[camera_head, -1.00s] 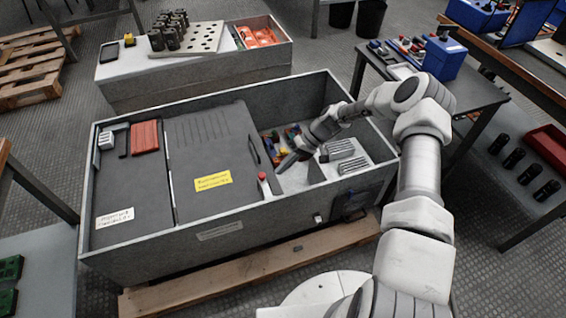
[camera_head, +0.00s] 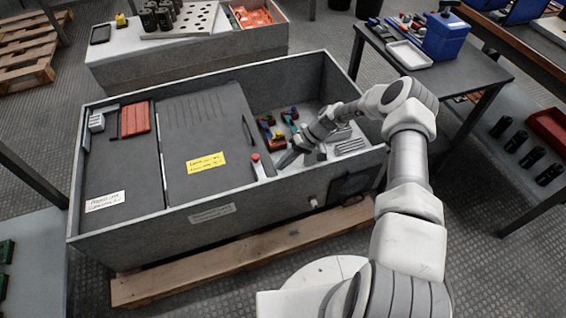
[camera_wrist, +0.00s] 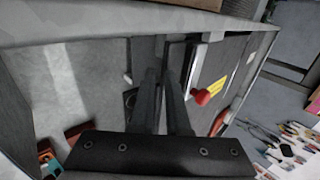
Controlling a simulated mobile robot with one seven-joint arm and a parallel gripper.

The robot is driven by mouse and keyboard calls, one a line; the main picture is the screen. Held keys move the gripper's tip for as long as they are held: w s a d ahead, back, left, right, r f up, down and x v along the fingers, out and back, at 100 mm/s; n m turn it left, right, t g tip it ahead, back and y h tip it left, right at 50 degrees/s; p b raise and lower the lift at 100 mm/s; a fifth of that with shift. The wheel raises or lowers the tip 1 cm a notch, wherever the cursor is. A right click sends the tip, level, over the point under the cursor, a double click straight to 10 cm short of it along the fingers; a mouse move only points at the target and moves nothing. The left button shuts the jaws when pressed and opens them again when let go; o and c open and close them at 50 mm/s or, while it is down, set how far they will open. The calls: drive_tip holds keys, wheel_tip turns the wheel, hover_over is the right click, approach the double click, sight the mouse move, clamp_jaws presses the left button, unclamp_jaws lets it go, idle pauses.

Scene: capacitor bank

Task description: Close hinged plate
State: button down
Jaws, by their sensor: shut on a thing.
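The dark grey plate (camera_head: 205,135) with a yellow label (camera_head: 206,162) lies roughly flat over the middle of the grey bin; I cannot tell if it is fully down. A black bar handle (camera_head: 249,132) stands by its right edge. A red-topped knob (camera_head: 257,161) stands near its lower right corner; the knob also shows in the wrist view (camera_wrist: 203,97). My gripper (camera_head: 284,161) reaches into the bin just right of the plate. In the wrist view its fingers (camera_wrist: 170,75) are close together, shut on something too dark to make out.
The bin's open right compartment (camera_head: 305,105) holds coloured parts and metallic blocks (camera_head: 350,146). A red block (camera_head: 136,118) lies left of the plate. A table with a blue box (camera_head: 446,36) stands at upper right.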

drive_tip(key=shift+s+a+f, duration=0.2)
drive_tip(key=shift+a+f, duration=0.1)
drive_tip(key=shift+a, duration=0.05)
drive_tip(key=w+d+f+p+v, duration=0.15)
drive_tip(key=p+v, duration=0.25)
drive_tip(key=v, duration=0.9)
wheel_tip(320, 180, up, 17)
drive_tip(key=s+h, duration=0.1)
drive_tip(key=h, duration=0.3)
drive_tip(key=s+r+m+t+h, duration=0.1)
drive_tip(key=s+r+t+h, duration=0.1)
drive_tip(key=s+r, duration=0.85)
drive_tip(key=s+r+t+h, duration=0.25)
drive_tip(key=s+r, duration=0.55)
drive_tip(key=r, duration=0.6)
drive_tip(key=s+r+m+t, duration=0.2)
drive_tip(key=s+t, duration=0.1)
drive_tip(key=s, duration=1.1)
wheel_tip(320, 180, up, 25)
drive_tip(key=p, duration=2.4)
drive_tip(key=shift+w+p, duration=0.35)
